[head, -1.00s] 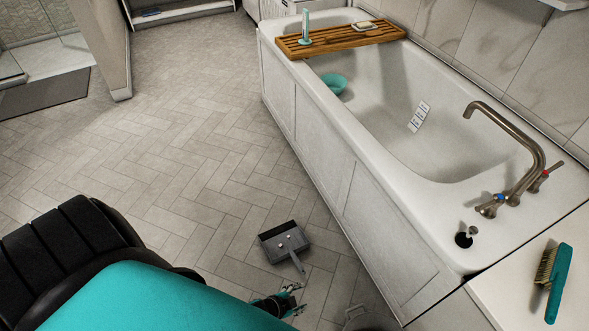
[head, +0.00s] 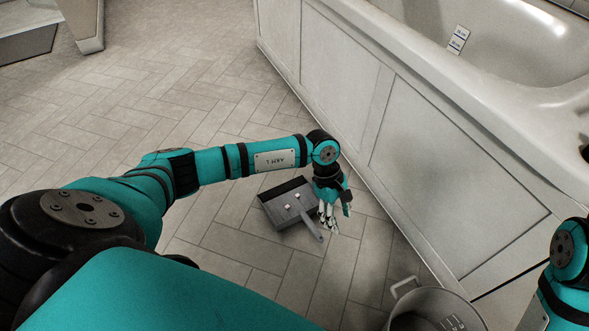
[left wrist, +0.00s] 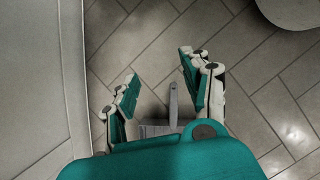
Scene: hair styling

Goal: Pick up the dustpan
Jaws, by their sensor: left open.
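The grey dustpan (head: 284,207) lies on the tiled floor beside the bathtub, its handle pointing toward the lower right in the head view. My left gripper (head: 328,226) is above the floor next to the handle, pointing down. In the left wrist view the open left gripper (left wrist: 157,92) has the dustpan handle (left wrist: 173,104) between its fingers, nearer the right finger in the picture. The dustpan's pan (left wrist: 155,130) is mostly hidden behind my wrist there. My right arm shows at the right edge of the head view; its gripper is out of frame.
The white bathtub panel (head: 345,75) stands close to the right of my left gripper. A grey bucket (head: 455,308) with a handle stands at the bottom right on the floor. The tiled floor (head: 130,95) to the left is clear.

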